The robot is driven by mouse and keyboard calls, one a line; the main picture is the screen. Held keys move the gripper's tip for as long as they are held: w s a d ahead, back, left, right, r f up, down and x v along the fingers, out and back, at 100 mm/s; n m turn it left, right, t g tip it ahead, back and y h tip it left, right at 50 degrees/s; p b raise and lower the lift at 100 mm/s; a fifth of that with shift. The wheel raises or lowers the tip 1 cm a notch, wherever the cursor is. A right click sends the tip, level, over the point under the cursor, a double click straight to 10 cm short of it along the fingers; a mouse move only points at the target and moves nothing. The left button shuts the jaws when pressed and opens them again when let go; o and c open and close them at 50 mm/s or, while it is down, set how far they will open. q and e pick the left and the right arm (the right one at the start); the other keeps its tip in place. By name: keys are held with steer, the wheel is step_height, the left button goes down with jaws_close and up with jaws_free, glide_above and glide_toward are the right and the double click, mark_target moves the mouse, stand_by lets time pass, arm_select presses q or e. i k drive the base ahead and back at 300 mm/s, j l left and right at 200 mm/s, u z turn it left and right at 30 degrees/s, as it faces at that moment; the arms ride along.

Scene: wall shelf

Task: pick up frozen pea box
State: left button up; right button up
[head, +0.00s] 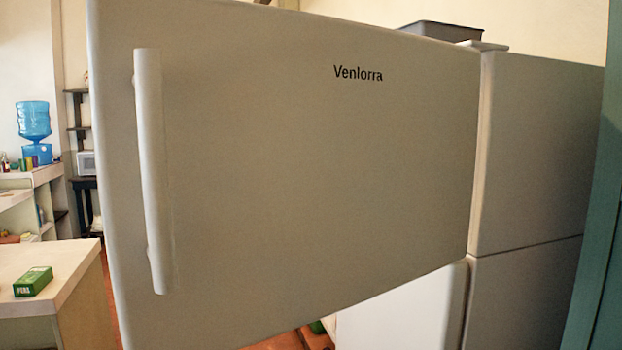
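A small green box with light lettering that looks like "PEAS" (33,281) lies flat on a pale counter (70,265) at the lower left. A large off-white fridge door (300,170) marked "Venlorra" stands swung open and fills most of the head view. Its long vertical handle (153,170) is on the door's left side. Neither of my grippers shows in the head view, and nothing touches the box.
The fridge body (535,150) is at the right, with a grey tray (440,30) on top. A green-blue post (600,240) stands at the right edge. Behind the counter are a shelf unit (40,177), a blue water bottle (33,120) and a white microwave (86,163).

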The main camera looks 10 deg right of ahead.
mark_target(36, 279)
steer(key=i+j, duration=0.2)
steer(key=j, duration=0.15)
steer(key=i+j+z, duration=0.1)
steer(key=i+j, duration=0.35)
steer(key=j, duration=0.25)
steer(key=i+j+z, duration=0.1)
steer(key=j, duration=0.3)
steer(key=i+j, duration=0.25)
steer(key=i+j+z, duration=0.1)
steer(key=j, duration=0.4)
steer(key=i+j, duration=0.3)
steer(key=i+j+z, duration=0.1)
steer(key=j, duration=0.4)
